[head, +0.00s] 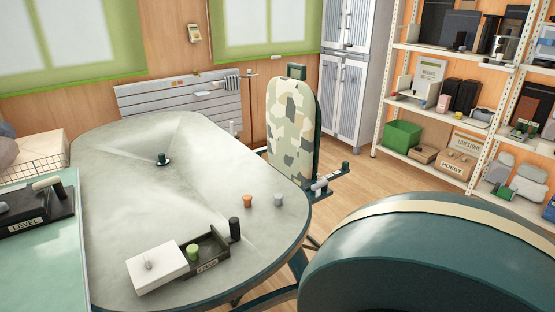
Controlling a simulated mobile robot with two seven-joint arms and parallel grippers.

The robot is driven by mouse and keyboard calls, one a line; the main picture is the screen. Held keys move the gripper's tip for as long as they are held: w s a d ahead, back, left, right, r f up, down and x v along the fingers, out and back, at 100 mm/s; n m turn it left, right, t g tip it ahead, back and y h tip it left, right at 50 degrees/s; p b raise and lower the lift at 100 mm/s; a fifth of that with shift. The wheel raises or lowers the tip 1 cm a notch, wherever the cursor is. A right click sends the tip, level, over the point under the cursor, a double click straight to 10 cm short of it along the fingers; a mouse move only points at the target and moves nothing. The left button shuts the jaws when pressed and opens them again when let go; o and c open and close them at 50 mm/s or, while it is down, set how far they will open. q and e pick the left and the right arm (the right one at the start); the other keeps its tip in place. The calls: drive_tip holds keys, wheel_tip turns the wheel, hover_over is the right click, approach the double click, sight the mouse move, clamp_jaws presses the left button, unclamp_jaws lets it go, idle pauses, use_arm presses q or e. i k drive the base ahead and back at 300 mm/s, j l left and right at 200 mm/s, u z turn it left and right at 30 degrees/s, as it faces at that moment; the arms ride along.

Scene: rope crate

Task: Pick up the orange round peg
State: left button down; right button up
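The orange round peg (248,201) stands on the pale grey tabletop (120,200), near its right edge. It is small and looks upright. A grey peg (278,200) stands just to its right. Neither of my grippers shows in the head view, and nothing is seen touching the orange peg.
A black peg (235,229) stands in front of the orange one. A dark tray (217,262) with a green peg (193,251) and a white block (157,267) lie nearer. A dark knob (163,159) stands farther back. A camouflage-patterned chair (292,125) is beyond the table.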

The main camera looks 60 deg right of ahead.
sight(247, 199)
drive_tip(key=z, duration=1.55)
drive_tip(key=i+l, duration=0.2)
drive_tip(key=i+l+u, duration=0.15)
drive_tip(key=l, duration=0.3)
drive_tip(key=i+l, duration=0.2)
drive_tip(key=l, duration=0.15)
drive_tip(key=i+l+u, duration=0.15)
drive_tip(key=l, duration=0.15)
drive_tip(key=i+l, duration=0.15)
drive_tip(key=l, duration=0.25)
drive_tip(key=i+l+u, duration=0.15)
drive_tip(key=l, duration=0.2)
drive_tip(key=i+l, duration=0.15)
drive_tip(key=l, duration=0.2)
drive_tip(key=i+l+u, duration=0.2)
drive_tip(key=i+l, duration=0.55)
drive_tip(key=l, duration=0.1)
